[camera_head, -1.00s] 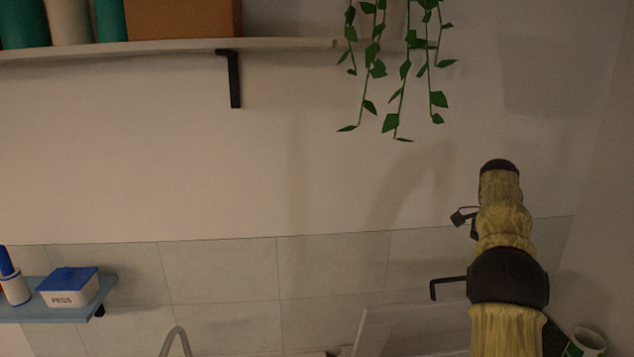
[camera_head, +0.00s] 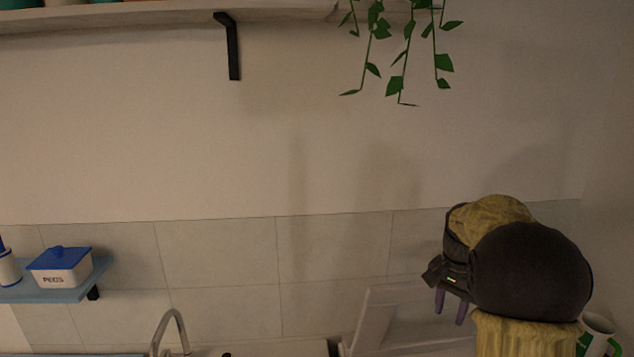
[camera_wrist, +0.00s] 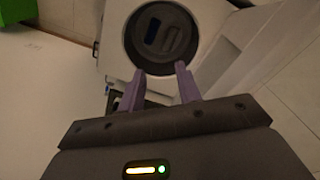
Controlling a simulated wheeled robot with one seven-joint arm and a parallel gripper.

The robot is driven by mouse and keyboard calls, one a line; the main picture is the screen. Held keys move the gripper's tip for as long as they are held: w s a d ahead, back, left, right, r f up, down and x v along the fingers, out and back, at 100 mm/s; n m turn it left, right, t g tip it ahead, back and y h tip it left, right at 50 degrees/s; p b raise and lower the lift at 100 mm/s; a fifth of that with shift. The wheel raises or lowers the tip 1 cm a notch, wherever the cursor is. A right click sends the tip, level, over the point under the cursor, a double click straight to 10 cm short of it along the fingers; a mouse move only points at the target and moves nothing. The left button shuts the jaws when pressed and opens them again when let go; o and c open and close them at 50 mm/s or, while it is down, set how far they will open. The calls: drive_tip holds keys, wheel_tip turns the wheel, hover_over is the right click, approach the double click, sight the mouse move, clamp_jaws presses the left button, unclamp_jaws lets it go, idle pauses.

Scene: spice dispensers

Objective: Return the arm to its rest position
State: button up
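My arm is at the right of the head view, bent so that its dark elbow is large and near. My gripper (camera_head: 450,307) hangs at the left side of the arm with its two purple fingers pointing down. In the wrist view my gripper (camera_wrist: 160,70) shows the two fingers apart, with nothing visible between them.
A blue shelf (camera_head: 45,295) at the left holds a white box (camera_head: 62,272) with a blue lid. A faucet (camera_head: 172,325) stands at the bottom. A hanging plant (camera_head: 396,84) and a wall shelf (camera_head: 130,17) are above. A mug (camera_head: 597,325) is at lower right, close to my arm.

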drive_tip(key=s+a+f+n+t+b, duration=0.1)
drive_tip(key=s+a+f+n+b, duration=0.2)
drive_tip(key=s+a+f, duration=0.3)
drive_tip(key=s+a+f+n+t+b, duration=0.1)
drive_tip(key=s+a+f+n+b, duration=0.3)
drive_tip(key=s+f, duration=0.7)
drive_tip(key=s+a+n, duration=0.1)
drive_tip(key=a+n, duration=0.1)
drive_tip(key=a, duration=0.1)
drive_tip(key=shift+s+t, duration=0.25)
drive_tip(key=shift+t, duration=0.05)
drive_tip(key=shift+w+d, duration=0.1)
